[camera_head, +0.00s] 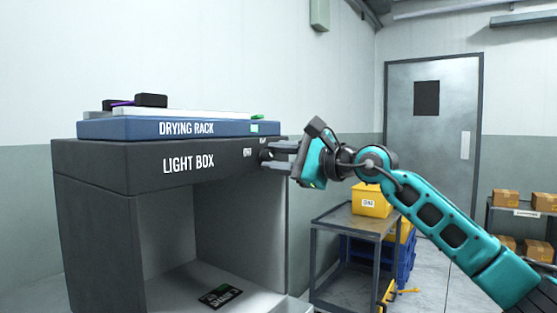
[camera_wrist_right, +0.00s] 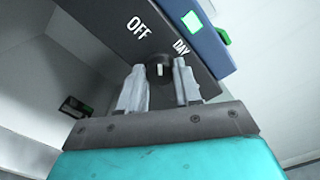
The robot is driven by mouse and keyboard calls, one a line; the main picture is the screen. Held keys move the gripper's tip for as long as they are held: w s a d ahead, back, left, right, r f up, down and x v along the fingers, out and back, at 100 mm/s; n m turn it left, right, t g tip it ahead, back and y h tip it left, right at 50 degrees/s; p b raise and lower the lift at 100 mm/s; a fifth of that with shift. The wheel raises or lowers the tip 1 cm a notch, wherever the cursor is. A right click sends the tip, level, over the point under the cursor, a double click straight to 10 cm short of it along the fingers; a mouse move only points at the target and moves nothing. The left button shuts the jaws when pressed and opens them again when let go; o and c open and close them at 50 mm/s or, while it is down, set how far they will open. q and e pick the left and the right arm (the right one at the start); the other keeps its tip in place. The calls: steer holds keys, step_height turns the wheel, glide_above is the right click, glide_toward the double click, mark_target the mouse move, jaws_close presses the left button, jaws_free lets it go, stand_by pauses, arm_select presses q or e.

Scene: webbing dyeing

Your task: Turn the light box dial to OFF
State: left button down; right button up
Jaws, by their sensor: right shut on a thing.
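The dark grey light box (camera_head: 100,170) stands at the left in the head view, with its name in white on the front panel. Its dial (camera_head: 264,155) is a small dark knob near the right end of that panel. In the right wrist view the dial (camera_wrist_right: 160,66) has a pale mark and sits below the words OFF (camera_wrist_right: 139,28) and DAY (camera_wrist_right: 181,47). My right gripper (camera_head: 271,157) is shut on the dial, one finger on each side. I cannot tell which word the mark points to. My left gripper is not in view.
A blue drying rack (camera_head: 100,129) lies on top of the light box. A dark labelled card (camera_head: 221,296) lies inside the box's open bay. A grey cart (camera_head: 341,222) with a yellow bin (camera_head: 371,200) stands behind my right arm. A door (camera_head: 432,130) is at the back.

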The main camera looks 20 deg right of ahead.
stand_by(0.4)
steer(key=o, duration=1)
steer(key=shift+o, duration=0.2)
steer(key=b+v, duration=0.2)
steer(key=v, duration=1.1)
